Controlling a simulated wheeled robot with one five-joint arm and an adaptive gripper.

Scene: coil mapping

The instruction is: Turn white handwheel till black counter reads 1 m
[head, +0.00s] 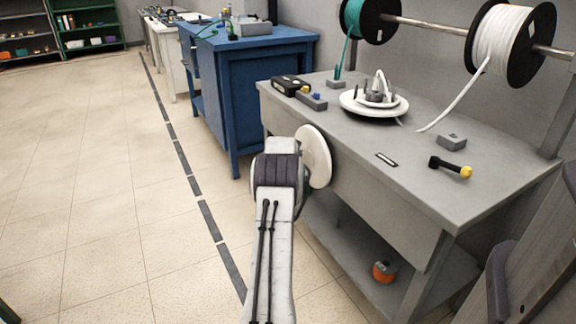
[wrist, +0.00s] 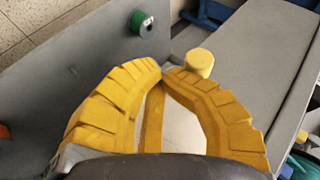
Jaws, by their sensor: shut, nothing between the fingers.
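The white handwheel (head: 318,158) is a round disc at the front left of the grey bench, partly hidden by my arm. In the wrist view, my gripper (wrist: 163,73) has yellow ribbed fingers, with tips together and nothing between them. A short yellow knob (wrist: 199,62) stands just beyond and right of the tips; I cannot tell whether they touch. A pale surface shows behind the fingers. The black counter (head: 290,84) sits at the bench's back left; its reading is not legible. A white coil former (head: 374,102) rests on the bench. My fingers are hidden in the head view.
A white spool (head: 505,45) and a green spool (head: 368,18) hang on a rail above the bench (head: 340,145). A yellow-ended black tool (head: 450,167) and small grey block (head: 451,142) lie right. A blue cabinet (head: 255,95) stands behind. The left floor is clear.

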